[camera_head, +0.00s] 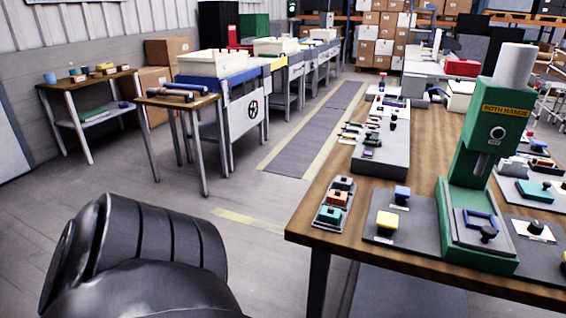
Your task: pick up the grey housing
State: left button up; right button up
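I cannot single out the grey housing with certainty. A long grey block (383,158) with several small parts on top lies on the wooden table at the right. A green press (476,150) labelled "BOTH HANDS", with a pale cylinder on top, stands on the same table. A blue frame-like part sits on the grey fixture (484,234) at its base. A small grey tray (334,217) by the table's left edge holds teal, orange and dark grey pieces. A dark, ribbed link of my own arm fills the lower left. Neither gripper shows.
Grey plates with a yellow button (386,221) and a blue button (402,194) lie left of the press. The wooden table's (310,236) near left corner is bare. A small table (178,100) with hammer-like tools stands across open floor (240,190).

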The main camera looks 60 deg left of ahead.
aim_at(338, 185)
jog(key=u, duration=0.9)
jog(key=i, duration=0.5)
